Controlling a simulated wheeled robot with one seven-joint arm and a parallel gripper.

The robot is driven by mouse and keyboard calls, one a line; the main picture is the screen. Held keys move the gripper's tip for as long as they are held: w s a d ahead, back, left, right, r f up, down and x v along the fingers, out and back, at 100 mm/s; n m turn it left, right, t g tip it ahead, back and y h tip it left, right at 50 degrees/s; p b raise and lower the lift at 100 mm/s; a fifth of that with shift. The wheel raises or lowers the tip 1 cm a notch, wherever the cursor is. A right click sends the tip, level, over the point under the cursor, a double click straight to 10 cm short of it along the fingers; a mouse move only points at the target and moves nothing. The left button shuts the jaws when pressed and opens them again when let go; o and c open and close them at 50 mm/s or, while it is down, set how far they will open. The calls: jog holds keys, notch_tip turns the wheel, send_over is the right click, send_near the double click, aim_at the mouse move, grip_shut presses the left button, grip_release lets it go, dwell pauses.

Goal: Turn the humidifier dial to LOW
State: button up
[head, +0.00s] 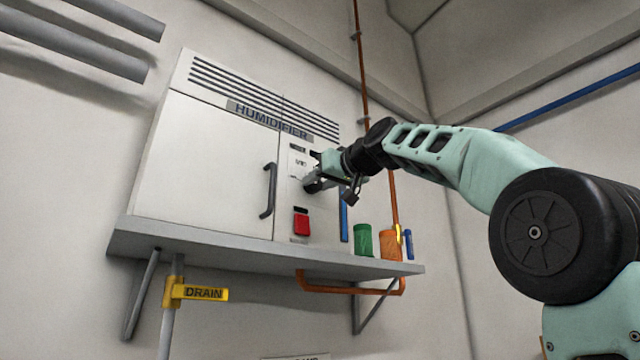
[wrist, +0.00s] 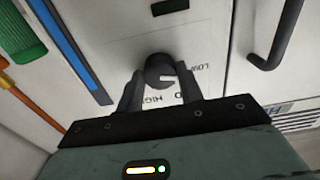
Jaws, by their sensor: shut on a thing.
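The humidifier (head: 205,165) is a white wall cabinet with a vent grille and a name plate on top. Its dial (wrist: 158,66) is a small dark round knob on the right-hand panel, largely hidden by my gripper in the head view. My gripper (wrist: 160,78) is shut on the dial, one finger on each side. It also reaches the panel in the head view (head: 312,183). In the wrist view a pale mark on the knob points to the lower right. There, the LOW label (wrist: 199,67) is right of the knob and the HIGH label (wrist: 155,99) is below it.
A dark door handle (head: 268,190) is left of the panel, and a red switch (head: 301,222) sits below. A green can (head: 363,241) and an orange can (head: 391,246) stand right on the grey shelf (head: 200,238).

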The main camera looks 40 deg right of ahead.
dwell(0.4)
jog(key=o, duration=1)
jog(key=shift+s, duration=0.15)
jog(key=s+b, duration=0.1)
jog(key=s, duration=0.4)
jog(key=s+b, duration=0.2)
jog(key=s, duration=0.4)
jog(key=s+b, duration=0.2)
jog(key=s, duration=0.4)
jog(key=shift+s+d, duration=0.1)
jog(key=shift+d, duration=0.25)
jog(key=shift+f, duration=0.1)
